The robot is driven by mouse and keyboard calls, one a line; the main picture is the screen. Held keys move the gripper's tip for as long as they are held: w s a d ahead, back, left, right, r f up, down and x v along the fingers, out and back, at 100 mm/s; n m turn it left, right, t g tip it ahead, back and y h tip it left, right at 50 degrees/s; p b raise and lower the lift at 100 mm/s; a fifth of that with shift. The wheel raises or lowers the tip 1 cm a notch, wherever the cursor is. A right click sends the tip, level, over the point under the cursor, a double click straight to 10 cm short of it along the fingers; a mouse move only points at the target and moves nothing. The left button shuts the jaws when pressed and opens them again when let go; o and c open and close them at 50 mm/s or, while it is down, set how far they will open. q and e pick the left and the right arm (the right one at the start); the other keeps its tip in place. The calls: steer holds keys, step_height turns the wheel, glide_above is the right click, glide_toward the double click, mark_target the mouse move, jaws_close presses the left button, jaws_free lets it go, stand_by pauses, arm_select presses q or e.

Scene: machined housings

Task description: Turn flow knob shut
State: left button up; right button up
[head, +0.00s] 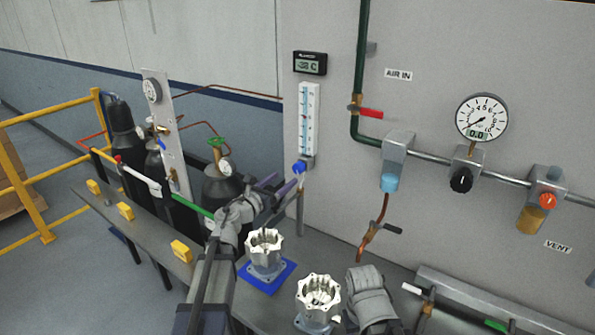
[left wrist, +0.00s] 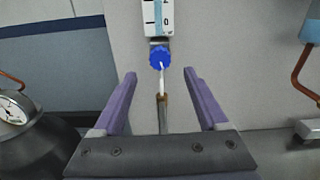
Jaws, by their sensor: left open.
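The blue flow knob (head: 299,167) sits at the foot of the white flow meter (head: 309,122) on the grey panel. In the left wrist view the knob (left wrist: 159,57) shows face-on, with a white pointer line running down from its middle. My left gripper (head: 288,190) is open and empty, just short of the knob in the head view. In the left wrist view its two purple fingers (left wrist: 157,77) stand apart, one on each side below the knob, not touching it. My right gripper is not clearly visible; a grey arm part of mine shows at the bottom of the head view.
A red-handled valve (head: 370,112), a round gauge (head: 482,117) and a black knob (head: 461,180) are on the panel to the right. Two machined housings (head: 265,252) (head: 318,300) stand on the bench below. Gas cylinders (head: 222,185) stand left of my left arm.

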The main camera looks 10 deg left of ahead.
mark_target(297, 169)
arm_select(q)
steer(key=x, duration=0.7)
steer(key=shift+w+d, duration=0.1)
steer(key=shift+w, duration=0.25)
jaws_close()
stand_by(0.3)
